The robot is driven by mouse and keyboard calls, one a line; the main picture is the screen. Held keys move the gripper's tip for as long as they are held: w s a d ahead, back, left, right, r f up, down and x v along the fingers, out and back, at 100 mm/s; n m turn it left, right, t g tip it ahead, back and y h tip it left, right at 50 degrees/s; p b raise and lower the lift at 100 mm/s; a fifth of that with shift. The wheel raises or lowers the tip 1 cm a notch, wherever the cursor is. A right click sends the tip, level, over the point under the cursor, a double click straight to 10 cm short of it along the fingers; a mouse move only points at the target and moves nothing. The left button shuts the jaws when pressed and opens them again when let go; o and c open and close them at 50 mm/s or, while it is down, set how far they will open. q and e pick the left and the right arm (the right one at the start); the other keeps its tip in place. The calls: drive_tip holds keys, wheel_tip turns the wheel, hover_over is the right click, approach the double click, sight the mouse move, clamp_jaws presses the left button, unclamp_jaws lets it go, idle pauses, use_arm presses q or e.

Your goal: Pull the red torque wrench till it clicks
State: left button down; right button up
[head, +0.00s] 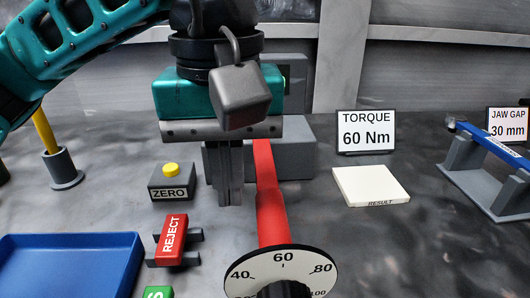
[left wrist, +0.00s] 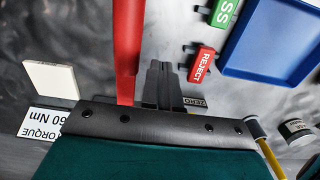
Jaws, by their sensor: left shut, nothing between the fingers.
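The red torque wrench (head: 268,195) runs away from a round white dial (head: 283,262) marked 40, 60, 80 and 100 at the front. The dial's lower part is cut off by the picture edge. In the left wrist view the shut fingers (left wrist: 163,72) stand beside the red bar (left wrist: 128,50) with a narrow gap. My right gripper is not in view.
A TORQUE 60 Nm sign (head: 366,132) stands behind a white RESULT pad (head: 371,185). Left are a ZERO box (head: 171,182) with a yellow button, a red REJECT block (head: 171,240) and a blue tray (head: 70,238). A blue tool (head: 490,143) rests on a grey stand at right.

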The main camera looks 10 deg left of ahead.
use_arm(q)
wheel_tip(320, 180, up, 6)
drive_tip(key=p, duration=0.4)
drive_tip(key=shift+r, duration=0.2)
